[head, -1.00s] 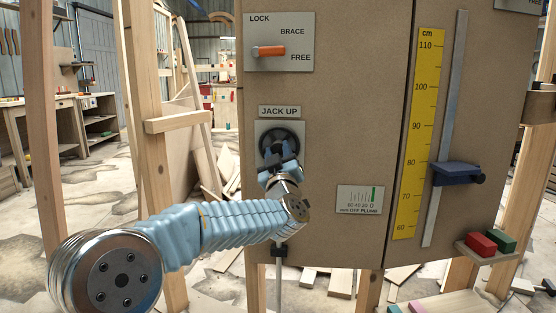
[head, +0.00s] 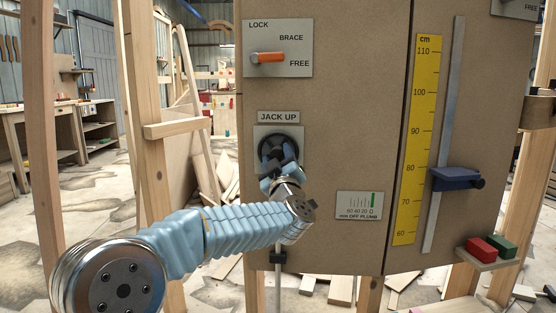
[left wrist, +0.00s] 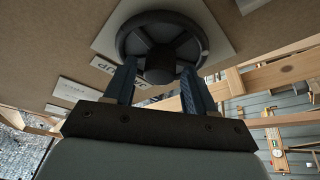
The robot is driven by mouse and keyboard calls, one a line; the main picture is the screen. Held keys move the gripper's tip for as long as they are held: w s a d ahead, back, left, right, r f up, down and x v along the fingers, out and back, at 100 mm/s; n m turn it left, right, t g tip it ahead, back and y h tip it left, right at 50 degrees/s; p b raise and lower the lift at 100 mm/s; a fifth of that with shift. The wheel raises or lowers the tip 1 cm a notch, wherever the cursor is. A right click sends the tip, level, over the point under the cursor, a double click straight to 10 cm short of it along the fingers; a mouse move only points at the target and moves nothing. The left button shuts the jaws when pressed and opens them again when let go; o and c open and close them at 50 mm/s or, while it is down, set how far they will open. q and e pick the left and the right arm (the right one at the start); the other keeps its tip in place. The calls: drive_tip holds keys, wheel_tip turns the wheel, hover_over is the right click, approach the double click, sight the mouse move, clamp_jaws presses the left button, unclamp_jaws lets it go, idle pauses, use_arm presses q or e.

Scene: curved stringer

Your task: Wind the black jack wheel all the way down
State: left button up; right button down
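The black jack wheel (head: 270,146) is mounted on a pale plate below the JACK UP label (head: 278,117), on the brown panel. It also shows from close up in the left wrist view (left wrist: 135,38), with a round rim, spokes and a central hub. My left gripper (head: 283,165) is at the wheel, covering its lower right part in the head view. In the left wrist view its two blue fingers (left wrist: 158,72) stand well apart, one on each side of the hub; I cannot tell whether they touch the wheel. My right gripper is not in view.
An orange-handled lever (head: 268,58) points at FREE above the wheel. A yellow cm scale (head: 415,140) and a dark blue slider (head: 456,179) are at the right. Red (head: 481,248) and green blocks (head: 503,247) sit on a small shelf. Wooden posts (head: 150,170) stand at the left.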

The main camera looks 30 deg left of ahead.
use_arm(q)
drive_tip(key=shift+o, duration=0.4)
drive_tip(key=shift+s+d+f, duration=0.15)
drive_tip(key=shift+s+d, duration=0.1)
drive_tip(key=v, duration=1.3)
drive_tip(key=shift+b, duration=0.45)
drive_tip(key=shift+f, duration=0.1)
